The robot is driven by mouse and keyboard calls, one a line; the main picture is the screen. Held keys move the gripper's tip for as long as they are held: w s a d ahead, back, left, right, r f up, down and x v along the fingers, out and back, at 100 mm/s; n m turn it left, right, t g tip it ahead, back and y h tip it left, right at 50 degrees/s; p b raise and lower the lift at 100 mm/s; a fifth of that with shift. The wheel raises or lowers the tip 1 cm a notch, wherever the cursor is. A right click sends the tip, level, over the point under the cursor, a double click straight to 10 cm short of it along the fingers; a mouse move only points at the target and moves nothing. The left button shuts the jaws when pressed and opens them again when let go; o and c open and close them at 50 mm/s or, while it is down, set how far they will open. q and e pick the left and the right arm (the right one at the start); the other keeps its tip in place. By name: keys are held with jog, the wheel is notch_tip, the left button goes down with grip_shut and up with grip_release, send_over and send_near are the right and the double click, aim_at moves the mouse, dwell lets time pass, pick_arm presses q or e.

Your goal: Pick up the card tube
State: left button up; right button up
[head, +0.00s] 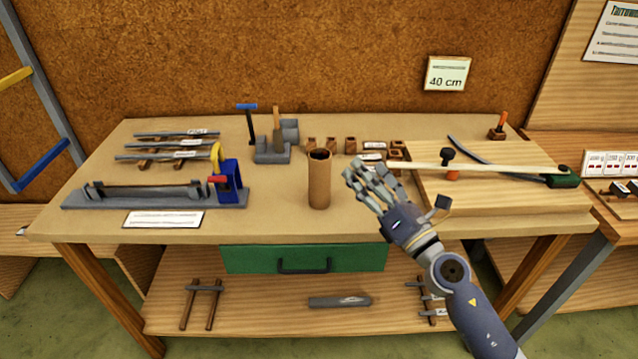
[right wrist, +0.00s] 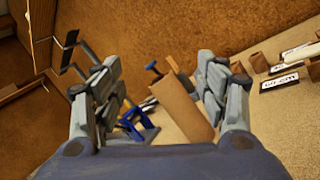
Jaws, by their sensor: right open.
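The card tube (head: 319,180) is a brown open-topped cylinder. It stands upright near the front middle of the workbench. My right gripper (head: 366,176) is open and empty, just right of the tube in the head view, with a small gap between them. In the right wrist view the tube (right wrist: 181,104) shows between the open fingers (right wrist: 160,85), nearer the right-hand finger. Whether a finger touches it cannot be told. My left gripper is in neither view.
Small brown blocks (head: 350,145) stand at the back. A wooden board (head: 500,205) lies on the right. The bench front by the tube is clear.

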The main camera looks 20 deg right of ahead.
aim_at(328, 171)
jog(key=w+a+f+n+g+y, duration=0.1)
jog(key=w+n, duration=0.1)
jog(key=n, duration=0.1)
jog(key=w+a+f+n+g+y, duration=0.1)
jog(key=w+a+f+n+g, duration=0.1)
jog(key=w+n, duration=0.1)
jog(key=w+a+f+n+g+y+p, duration=0.1)
jog(key=w+n, duration=0.1)
jog(key=n, duration=0.1)
jog(key=shift+w+a+f+g, duration=0.25)
jog(key=shift+w+f+g, duration=0.05)
jog(key=shift+w+f, duration=0.1)
jog(key=x, duration=0.4)
jog(key=shift+w+a+p, duration=0.15)
jog(key=shift+w+p, duration=0.1)
jog(key=shift+p, duration=0.1)
jog(key=c, duration=1.2)
jog(key=shift+o, duration=0.2)
jog(key=shift+r, duration=0.1)
